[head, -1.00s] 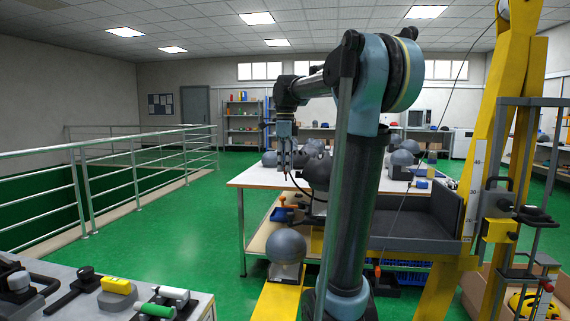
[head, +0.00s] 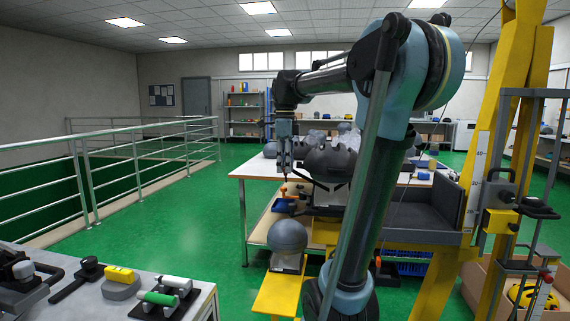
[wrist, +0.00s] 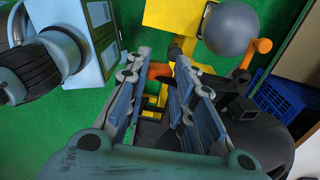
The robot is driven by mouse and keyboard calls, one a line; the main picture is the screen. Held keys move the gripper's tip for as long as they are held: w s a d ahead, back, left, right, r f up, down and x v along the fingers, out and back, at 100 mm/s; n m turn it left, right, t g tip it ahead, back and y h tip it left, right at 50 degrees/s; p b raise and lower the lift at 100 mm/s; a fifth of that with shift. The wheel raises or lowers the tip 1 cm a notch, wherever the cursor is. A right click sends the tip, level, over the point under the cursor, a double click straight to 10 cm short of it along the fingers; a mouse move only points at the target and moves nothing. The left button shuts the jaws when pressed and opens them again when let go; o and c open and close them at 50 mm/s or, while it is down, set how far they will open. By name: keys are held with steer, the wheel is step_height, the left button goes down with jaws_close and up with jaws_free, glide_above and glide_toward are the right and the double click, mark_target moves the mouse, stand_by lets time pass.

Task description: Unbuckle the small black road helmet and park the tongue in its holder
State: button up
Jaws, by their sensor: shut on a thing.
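The black road helmet (head: 334,160) sits on a stand at the front of the work table, partly behind my arm. It also shows at the lower right of the wrist view (wrist: 243,143). My gripper (head: 285,172) points down just left of the helmet, with its fingers close together on a small end piece of the strap. In the wrist view my gripper (wrist: 162,62) has its two fingers in the middle. The tongue itself is too small and hidden to make out. I cannot tell which part is the tongue's holder.
An orange knob (head: 284,190) stands below my gripper. A grey ball (head: 288,235) sits in front on a yellow beam (head: 280,292). A yellow tower (head: 490,170) stands at right. A bench (head: 200,300) with tools is at lower left. Green floor between is clear.

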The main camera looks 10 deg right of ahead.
steer(key=shift+s+f, duration=0.1)
steer(key=shift+s, duration=0.1)
steer(key=s+d+f, duration=0.1)
steer(key=s+d, duration=0.7)
steer(key=d, duration=0.3)
steer(key=shift+f, duration=0.4)
stand_by(0.8)
steer(key=shift+d, duration=0.1)
steer(key=shift+s+d+f, duration=0.1)
steer(key=shift+s+d, duration=0.2)
steer(key=shift+d, duration=0.95)
steer(key=shift+s+d+r, duration=0.1)
steer(key=shift+s+d, duration=0.25)
steer(key=shift+d, duration=0.9)
steer(key=shift+s+d+f, duration=0.1)
steer(key=shift+s+d, duration=0.2)
steer(key=shift+d, duration=0.95)
steer(key=shift+w+d+r, duration=0.15)
steer(key=shift+w+d, duration=0.2)
steer(key=shift+d, duration=1.9)
steer(key=shift+w+d+r, duration=0.2)
steer(key=shift+w+d, duration=0.15)
steer(key=shift+d, duration=1.9)
steer(key=shift+w+d+r, duration=0.15)
steer(key=shift+w+d, duration=0.2)
steer(key=shift+d, duration=1.9)
steer(key=shift+w+r, duration=0.1)
